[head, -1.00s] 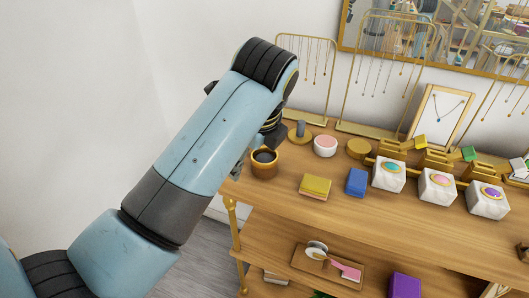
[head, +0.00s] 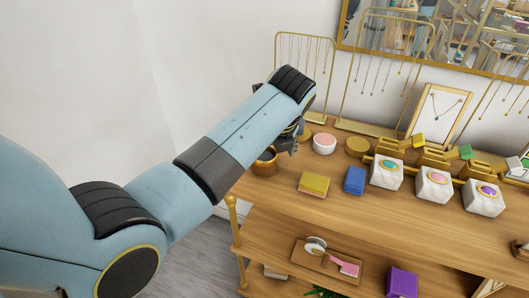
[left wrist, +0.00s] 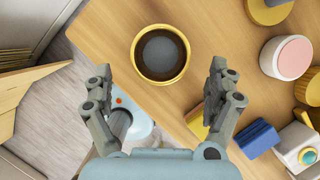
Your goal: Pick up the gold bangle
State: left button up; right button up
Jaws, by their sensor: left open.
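A round gold band, which looks like the gold bangle (left wrist: 137,63), shows in the left wrist view around a brown ring with a grey centre. I cannot tell how it sits on that holder. In the head view the gold-brown round thing (head: 263,168) stands at the table's left end, partly behind my arm. My left gripper (left wrist: 160,74) is open and empty, its fingers left and right of the band's near side, apart from it in the picture. In the head view my left gripper (head: 288,141) is mostly hidden by my arm. My right gripper is not in view.
A pink-and-white round box (head: 324,144), a yellow box (head: 314,185) and a blue box (head: 354,181) stand to the right. Marble blocks (head: 434,186) and a necklace stand (head: 278,60) stand farther along and behind. The table's front edge is clear.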

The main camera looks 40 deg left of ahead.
pick_arm(q)
jog(key=shift+x, duration=0.8)
jog(key=c, duration=1.2)
jog(key=shift+w+r, duration=0.1)
jog(key=shift+r, duration=0.15)
